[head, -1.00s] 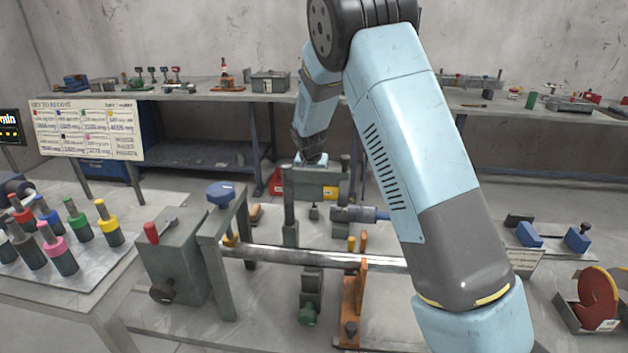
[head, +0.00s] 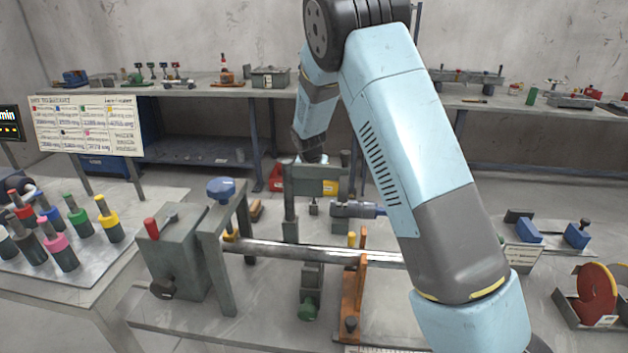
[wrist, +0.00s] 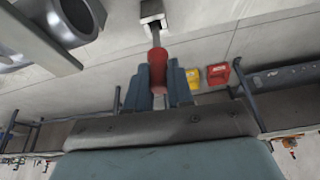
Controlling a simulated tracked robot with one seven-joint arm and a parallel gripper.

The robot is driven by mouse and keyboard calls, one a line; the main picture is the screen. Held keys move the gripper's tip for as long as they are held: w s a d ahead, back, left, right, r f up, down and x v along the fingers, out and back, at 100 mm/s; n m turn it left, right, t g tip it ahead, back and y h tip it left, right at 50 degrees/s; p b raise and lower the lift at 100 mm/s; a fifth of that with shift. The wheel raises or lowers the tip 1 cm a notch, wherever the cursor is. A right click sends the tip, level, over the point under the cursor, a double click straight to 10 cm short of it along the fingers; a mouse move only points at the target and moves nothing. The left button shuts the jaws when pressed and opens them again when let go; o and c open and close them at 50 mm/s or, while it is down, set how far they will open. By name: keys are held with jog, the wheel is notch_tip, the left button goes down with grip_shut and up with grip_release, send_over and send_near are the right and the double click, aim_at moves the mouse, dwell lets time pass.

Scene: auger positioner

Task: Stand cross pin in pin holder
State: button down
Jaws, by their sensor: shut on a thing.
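In the wrist view my gripper (wrist: 159,86) is shut on the red grip of a pin (wrist: 157,65), which I take to be the cross pin. Its grey shank runs away from the fingers to a small pale-rimmed square socket (wrist: 152,9) at the top edge. I cannot tell whether the tip is inside this socket or only in line with it, nor whether it is the pin holder. In the head view my gripper (head: 313,158) is small and dark, over the grey upright frame behind the long bar. The pin is not discernible there.
A long metal bar (head: 295,251) crosses the front bench between a grey box (head: 178,255) and an orange bracket (head: 354,290). Several coloured pins stand on a tray (head: 95,262) at left. A red wheel (head: 597,293) is at right. A large grey tube (wrist: 72,22) shows in the wrist view.

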aim_at(314, 187)
jog(key=shift+f, duration=1.55)
jog(key=c, duration=0.9)
grip_release()
jog(key=v, duration=1.3)
jog(key=shift+s+r, duration=0.1)
jog(key=shift+r, duration=0.2)
